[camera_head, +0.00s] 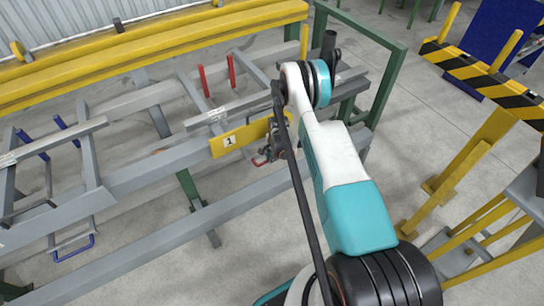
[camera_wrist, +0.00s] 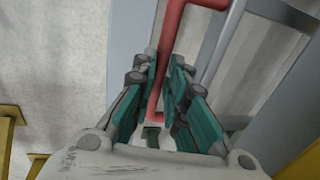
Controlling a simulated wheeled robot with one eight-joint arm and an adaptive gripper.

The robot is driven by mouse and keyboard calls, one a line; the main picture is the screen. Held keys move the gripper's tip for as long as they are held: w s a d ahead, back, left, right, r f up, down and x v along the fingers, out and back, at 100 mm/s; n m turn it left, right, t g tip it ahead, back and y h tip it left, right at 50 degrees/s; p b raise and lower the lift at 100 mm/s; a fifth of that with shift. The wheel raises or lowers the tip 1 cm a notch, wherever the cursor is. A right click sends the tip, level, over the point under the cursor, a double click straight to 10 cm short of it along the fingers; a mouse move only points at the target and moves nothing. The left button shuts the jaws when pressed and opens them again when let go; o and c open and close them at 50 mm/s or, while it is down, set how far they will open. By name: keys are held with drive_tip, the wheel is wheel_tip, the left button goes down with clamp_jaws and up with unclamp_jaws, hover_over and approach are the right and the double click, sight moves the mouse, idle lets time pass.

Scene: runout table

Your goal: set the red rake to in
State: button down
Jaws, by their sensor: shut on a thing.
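The red rake shows as two upright red tips (camera_head: 231,70) on the grey table frame, on the far side of the front rail in the head view. A small red part of it (camera_head: 258,162) shows beside my gripper (camera_head: 276,142), just below the yellow plate marked 1. In the wrist view the rake's bent red bar (camera_wrist: 169,35) runs down between the teal fingers of my gripper (camera_wrist: 158,88). The fingers are shut on this bar. My arm and gripper hide much of the red handle in the head view.
A blue rake (camera_head: 75,246) sits in the table frame at the left. The yellow number plate (camera_head: 238,137) is on the front rail (camera_head: 150,172) close to my gripper. A green post frame (camera_head: 383,85) stands to the right, with a yellow-black barrier (camera_head: 480,73) beyond it.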

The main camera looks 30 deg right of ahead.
drive_tip(key=shift+w+r, duration=0.1)
drive_tip(key=shift+w, duration=0.2)
drive_tip(key=c, duration=1.6)
unclamp_jaws()
wheel_tip(320, 180, up, 12)
drive_tip(key=s, duration=0.2)
drive_tip(key=shift+s, duration=0.15)
